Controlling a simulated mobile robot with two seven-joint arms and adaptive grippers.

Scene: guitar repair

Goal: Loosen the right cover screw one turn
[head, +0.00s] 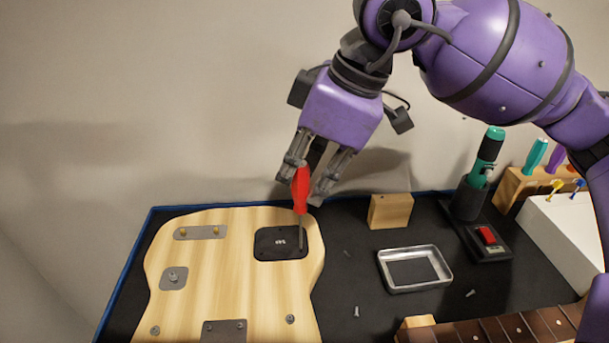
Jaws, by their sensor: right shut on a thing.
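A light wooden guitar body (225,280) lies on the dark bench mat at the left. A black cover plate (273,243) with small white marking sits at its upper right. My right gripper (308,184) is above the cover and shut on the red handle of a screwdriver (301,190). The screwdriver stands nearly upright, its shaft pointing down to the right side of the cover. Its tip is at or very near the cover's right edge. The right cover screw is hidden by the tip or too small to make out. My left gripper is not in view.
A metal tray (446,283) stands right of the body, with loose screws (356,312) near it. A wooden block (390,211), a teal-handled tool in a black stand (466,204), a tool rack (517,186), a white box (568,232) and a guitar neck (500,330) lie farther right.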

